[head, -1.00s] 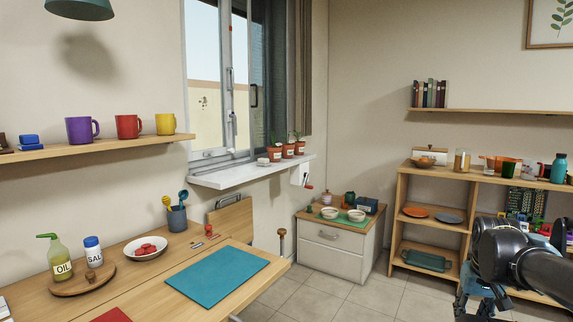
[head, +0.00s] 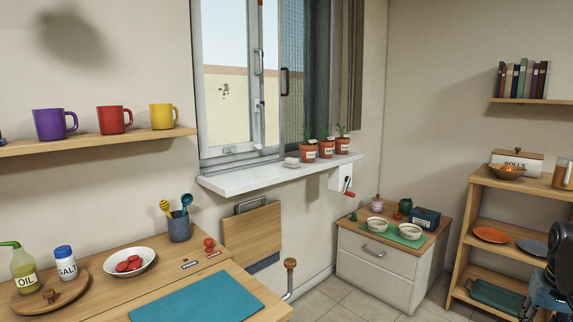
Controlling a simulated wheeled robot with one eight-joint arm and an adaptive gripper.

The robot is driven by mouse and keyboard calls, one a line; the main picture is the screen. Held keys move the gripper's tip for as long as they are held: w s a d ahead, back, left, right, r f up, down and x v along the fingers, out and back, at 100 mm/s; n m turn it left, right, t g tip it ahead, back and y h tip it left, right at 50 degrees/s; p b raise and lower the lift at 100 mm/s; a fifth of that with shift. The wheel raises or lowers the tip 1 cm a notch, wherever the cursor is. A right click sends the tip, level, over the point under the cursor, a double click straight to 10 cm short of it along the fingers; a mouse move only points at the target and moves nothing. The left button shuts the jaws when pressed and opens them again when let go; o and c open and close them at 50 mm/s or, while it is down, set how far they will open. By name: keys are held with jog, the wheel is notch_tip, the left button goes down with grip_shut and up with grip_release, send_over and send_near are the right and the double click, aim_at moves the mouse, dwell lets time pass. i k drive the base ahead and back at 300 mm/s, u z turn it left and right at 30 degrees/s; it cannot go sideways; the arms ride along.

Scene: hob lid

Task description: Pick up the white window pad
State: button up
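The white window pad (head: 291,162) looks like a small, pale, rounded block. It lies on the white window sill (head: 240,181), just left of the potted plants. My gripper (head: 541,300) shows only in part at the lower right edge, dark with a bit of blue. It is far from the pad, across the room from the sill in the picture. Its fingertips are not clear, so I cannot tell whether it is open or shut.
Several small potted plants (head: 327,149) stand right of the pad. A hand crank (head: 348,189) sticks out below the sill. A folded wooden panel (head: 252,238) hangs under it. The counter with a teal mat (head: 195,297) is in front; a white cabinet (head: 376,268) stands right.

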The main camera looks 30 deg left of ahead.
aim_at(292, 163)
jog(key=u, duration=0.7)
jog(key=i, duration=1.1)
jog(key=u, duration=0.7)
